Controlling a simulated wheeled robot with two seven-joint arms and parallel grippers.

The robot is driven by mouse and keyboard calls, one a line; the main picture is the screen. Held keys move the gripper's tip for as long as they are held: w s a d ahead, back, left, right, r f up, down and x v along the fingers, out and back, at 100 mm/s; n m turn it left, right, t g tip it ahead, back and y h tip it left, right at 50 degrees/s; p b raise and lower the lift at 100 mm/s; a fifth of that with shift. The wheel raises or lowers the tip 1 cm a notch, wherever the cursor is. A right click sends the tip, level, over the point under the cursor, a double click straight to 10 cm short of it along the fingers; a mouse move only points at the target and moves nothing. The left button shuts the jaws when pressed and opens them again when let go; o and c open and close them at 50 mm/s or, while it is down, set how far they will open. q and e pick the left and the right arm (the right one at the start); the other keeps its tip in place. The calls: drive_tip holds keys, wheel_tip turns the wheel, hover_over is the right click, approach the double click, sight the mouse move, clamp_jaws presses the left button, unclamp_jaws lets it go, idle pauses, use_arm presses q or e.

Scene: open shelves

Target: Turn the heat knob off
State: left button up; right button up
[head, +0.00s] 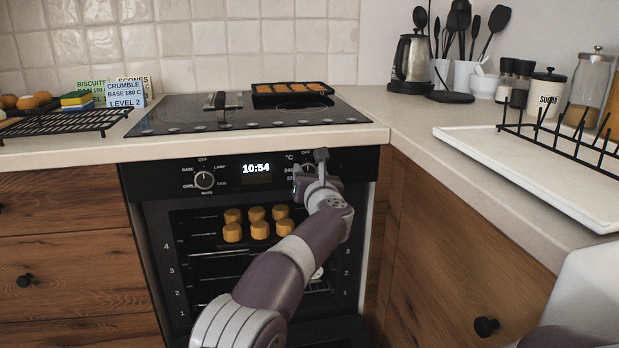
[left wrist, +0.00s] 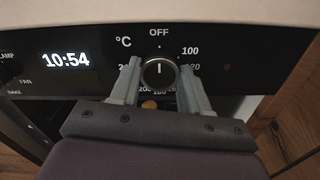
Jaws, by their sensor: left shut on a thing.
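The heat knob (left wrist: 158,74) is a round dark knob with a light rim on the oven's black panel, ringed by °C numbers with OFF at the top. Its white mark points up toward OFF in the left wrist view. My left gripper (left wrist: 160,84) is shut on it, one grey finger on each side. In the head view my left gripper (head: 312,168) is at the right of the panel and mostly hides the knob. My right gripper is not in view.
Several golden pastries (head: 257,230) sit inside the oven below. The hob (head: 240,112) and counter overhang just above the panel. A white tray (head: 500,150) lies on the right counter.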

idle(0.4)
use_arm(q)
drive_tip(key=o, duration=1.1)
drive_tip(key=shift+c, duration=0.2)
drive_tip(key=s+d, duration=0.2)
drive_tip(key=s, duration=1)
drive_tip(key=shift+s+d, duration=0.25)
